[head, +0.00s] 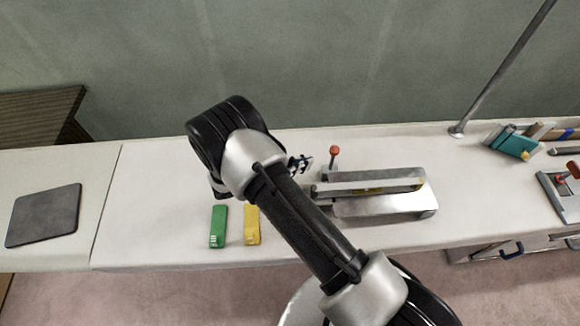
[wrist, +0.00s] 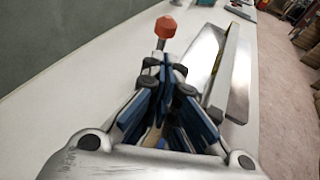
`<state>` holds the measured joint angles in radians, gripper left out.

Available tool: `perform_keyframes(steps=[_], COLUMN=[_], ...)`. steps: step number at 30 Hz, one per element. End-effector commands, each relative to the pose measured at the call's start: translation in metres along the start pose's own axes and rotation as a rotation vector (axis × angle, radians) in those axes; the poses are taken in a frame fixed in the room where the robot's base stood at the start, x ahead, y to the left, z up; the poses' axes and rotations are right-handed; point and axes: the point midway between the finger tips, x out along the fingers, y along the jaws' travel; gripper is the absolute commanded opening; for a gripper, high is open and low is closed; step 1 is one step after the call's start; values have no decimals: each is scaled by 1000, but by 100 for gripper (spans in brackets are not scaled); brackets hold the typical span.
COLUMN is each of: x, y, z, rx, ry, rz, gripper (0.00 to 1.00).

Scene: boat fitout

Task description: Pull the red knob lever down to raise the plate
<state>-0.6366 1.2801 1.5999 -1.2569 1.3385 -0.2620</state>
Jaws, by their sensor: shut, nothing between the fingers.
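The red knob lever (head: 334,153) stands upright at the back left of a silver metal device on the white counter. Its red knob (wrist: 166,27) tops a thin stem in the wrist view. The device has a long flat bar, probably the plate (head: 370,186), lying above a metal base (head: 385,207); the bar also shows in the wrist view (wrist: 232,75). My gripper (head: 306,162) is just left of the lever. In the wrist view my gripper (wrist: 165,65) is shut and empty, its tips in front of the stem. I cannot tell whether they touch it.
A green block (head: 218,226) and a yellow block (head: 251,225) lie left of the device. A dark flat pad (head: 44,215) lies at far left. A metal pole (head: 500,70), books (head: 515,143) and another red-knobbed device (head: 562,190) are at right.

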Motion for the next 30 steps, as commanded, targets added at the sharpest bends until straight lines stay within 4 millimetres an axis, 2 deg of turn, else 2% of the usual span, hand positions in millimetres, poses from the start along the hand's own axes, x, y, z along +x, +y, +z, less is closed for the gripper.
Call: perform_keyframes(steps=[1, 3, 10, 30], x=[13, 25, 52, 60], y=[-1, -1, 0, 0], z=[-1, 0, 10, 18], rx=[1, 2, 2, 22], ry=[-1, 0, 0, 49], rz=[-5, -4, -1, 8], gripper=[0, 0, 0, 0])
